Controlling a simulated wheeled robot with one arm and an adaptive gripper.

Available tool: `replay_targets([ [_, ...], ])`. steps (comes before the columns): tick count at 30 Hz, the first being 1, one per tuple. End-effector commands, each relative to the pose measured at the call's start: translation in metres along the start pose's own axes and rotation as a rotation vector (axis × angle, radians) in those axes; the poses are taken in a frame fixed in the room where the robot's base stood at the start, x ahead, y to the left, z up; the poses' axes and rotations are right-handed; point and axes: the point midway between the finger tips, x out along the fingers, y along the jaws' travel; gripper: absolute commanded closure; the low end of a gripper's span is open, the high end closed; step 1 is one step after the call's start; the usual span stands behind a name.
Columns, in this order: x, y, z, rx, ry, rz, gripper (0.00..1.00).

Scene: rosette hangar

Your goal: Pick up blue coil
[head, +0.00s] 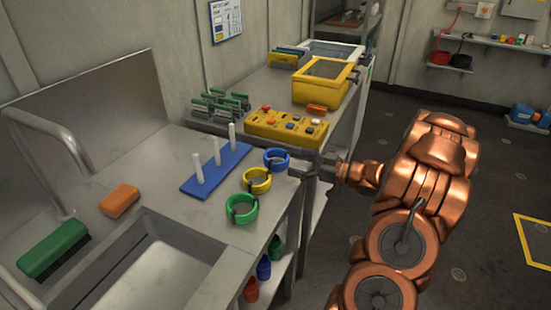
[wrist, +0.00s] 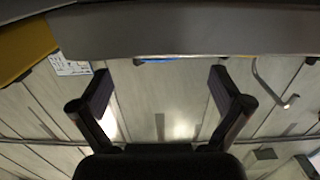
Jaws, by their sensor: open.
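The blue coil (head: 271,164) is a ring with a dark band, lying on the grey counter near its right edge in the head view. In the wrist view a thin blue sliver (wrist: 158,61), probably this coil, shows at the counter's edge between my fingers. My gripper (head: 301,167) is open and empty, just right of the blue coil at the counter's edge. Its two dark fingers are spread wide in the wrist view (wrist: 161,88). I cannot tell exactly how far the fingertips are from the coil.
A yellow coil (head: 257,188) and a green coil (head: 246,215) lie nearer the sink. A blue board with white pegs (head: 205,184) stands left of the coils. A yellow button box (head: 270,129) is behind the blue coil. Shelves with bottles (head: 264,267) are below the counter.

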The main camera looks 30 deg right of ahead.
Motion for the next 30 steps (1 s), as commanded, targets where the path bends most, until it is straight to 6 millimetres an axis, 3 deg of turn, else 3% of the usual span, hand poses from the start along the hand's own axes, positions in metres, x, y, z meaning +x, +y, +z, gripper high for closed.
replay_targets([
  [21,0.062,0.000,0.001,-0.002,-0.004,-0.004,0.00],
  [30,0.071,0.000,0.002,-0.002,-0.003,-0.002,0.00],
])
